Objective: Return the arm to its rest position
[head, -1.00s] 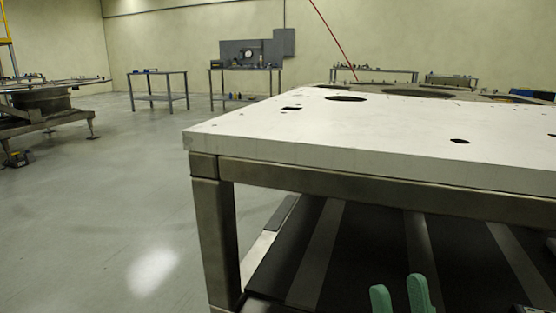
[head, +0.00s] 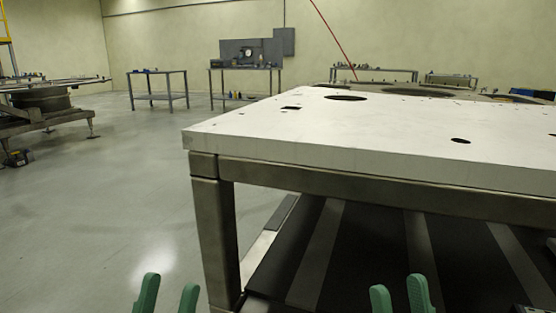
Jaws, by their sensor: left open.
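My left gripper (head: 168,282) shows at the bottom edge, left of the table's front leg. Its two green fingers stand upright and apart, with nothing between them. My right gripper (head: 398,283) shows at the bottom edge, in front of the space under the table. Its two green fingers are also apart and empty. The arms behind both grippers are out of the picture.
A large table with a white plate top (head: 320,130) with holes fills the right side. Its metal leg (head: 214,240) stands between my grippers in the picture. Open floor (head: 110,200) lies to the left. Two workbenches (head: 158,72) (head: 245,70) stand far back.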

